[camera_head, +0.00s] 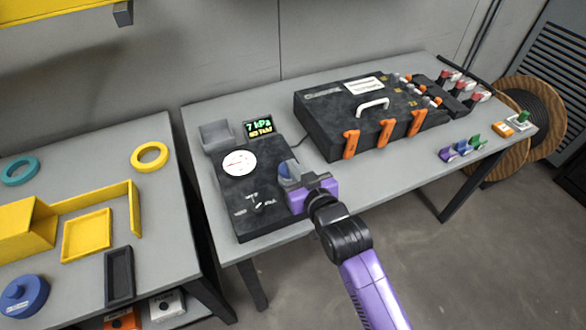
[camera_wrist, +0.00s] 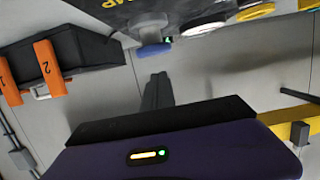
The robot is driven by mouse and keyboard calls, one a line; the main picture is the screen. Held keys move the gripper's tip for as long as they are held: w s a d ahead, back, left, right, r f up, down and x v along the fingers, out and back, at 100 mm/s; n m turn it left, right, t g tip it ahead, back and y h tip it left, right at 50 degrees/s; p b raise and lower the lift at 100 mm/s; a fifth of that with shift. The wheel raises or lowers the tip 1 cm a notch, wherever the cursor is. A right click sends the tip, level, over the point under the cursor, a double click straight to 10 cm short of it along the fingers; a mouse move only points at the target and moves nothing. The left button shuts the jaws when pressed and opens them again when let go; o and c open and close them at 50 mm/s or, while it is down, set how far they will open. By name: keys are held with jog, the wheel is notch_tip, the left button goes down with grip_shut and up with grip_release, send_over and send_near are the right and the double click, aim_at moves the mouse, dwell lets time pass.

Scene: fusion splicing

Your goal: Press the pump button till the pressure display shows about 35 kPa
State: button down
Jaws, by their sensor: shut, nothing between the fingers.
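The dark pump box (camera_head: 225,205) stands at the near left end of the long grey table. Its pressure display (camera_head: 258,128) reads 7 kPa in green, with a smaller yellow line below that I cannot read surely. A round white dial (camera_head: 239,163) lies on its top. The blue pump button (camera_head: 286,168) is at the box's right side, partly hidden by my gripper (camera_head: 293,187). In the wrist view a blue button (camera_wrist: 153,50) on a pale stem shows just beyond my shut, empty fingers (camera_wrist: 158,80). I cannot tell whether they touch it.
A grey open bin (camera_head: 216,134) stands behind the box. The left table holds yellow trays (camera_head: 86,236) and rings (camera_head: 149,156). A gap separates the tables.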

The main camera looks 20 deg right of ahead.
jog(key=v, duration=0.8)
jog(key=shift+s+b, duration=0.2)
jog(key=shift+b, duration=0.2)
dwell(1.2)
notch_tip(320, 180, up, 2)
jog(key=shift+w+r+p, duration=0.1)
jog(key=shift+r+p, duration=0.15)
jog(key=shift+p, duration=1)
